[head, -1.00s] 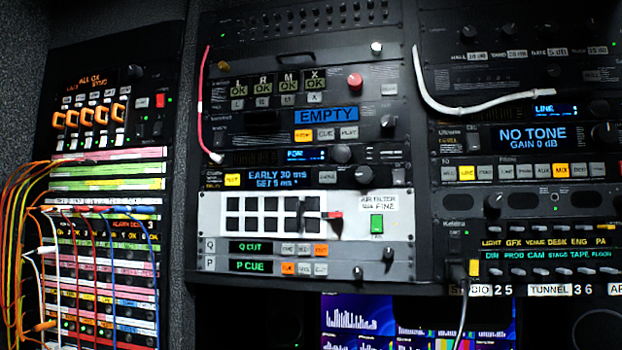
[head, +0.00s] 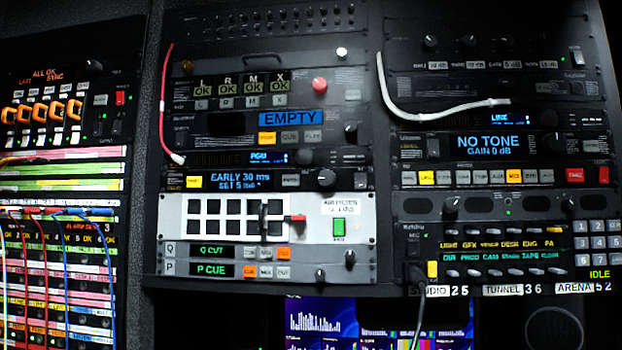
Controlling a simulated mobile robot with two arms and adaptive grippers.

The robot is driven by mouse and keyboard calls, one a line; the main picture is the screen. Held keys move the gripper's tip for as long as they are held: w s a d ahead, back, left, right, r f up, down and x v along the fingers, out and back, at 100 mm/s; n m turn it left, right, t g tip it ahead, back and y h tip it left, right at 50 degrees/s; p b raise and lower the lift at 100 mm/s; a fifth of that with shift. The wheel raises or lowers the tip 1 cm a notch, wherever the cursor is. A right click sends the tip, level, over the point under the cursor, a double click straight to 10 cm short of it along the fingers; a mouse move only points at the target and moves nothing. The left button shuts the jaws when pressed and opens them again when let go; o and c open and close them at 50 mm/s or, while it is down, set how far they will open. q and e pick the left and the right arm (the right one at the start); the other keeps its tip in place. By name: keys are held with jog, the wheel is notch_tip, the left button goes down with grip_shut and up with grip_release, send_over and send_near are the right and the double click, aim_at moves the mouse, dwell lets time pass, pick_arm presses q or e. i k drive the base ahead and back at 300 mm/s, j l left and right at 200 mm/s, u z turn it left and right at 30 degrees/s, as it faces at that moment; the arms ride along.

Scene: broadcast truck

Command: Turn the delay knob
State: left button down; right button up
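The delay unit (head: 237,181) is a black rack panel with a blue display reading "EARLY 30 ms" and "SET 5 ms". A round black knob (head: 326,178) sits right of its display, past a grey button. A yellow lit button (head: 194,182) is at the display's left. The knob is unobstructed and nothing touches it. Neither of my grippers shows in the head view.
Above the delay unit is a panel with a small blue display (head: 270,157) and another knob (head: 305,157). Below is a white air filter panel (head: 180,217) with a red-tipped slider. A pink cable (head: 164,105) and white cable (head: 440,113) hang in front of the racks.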

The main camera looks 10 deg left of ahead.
aim_at(327, 178)
jog(key=j+z, duration=0.15)
jog(key=j, duration=1.35)
jog(key=k, duration=0.05)
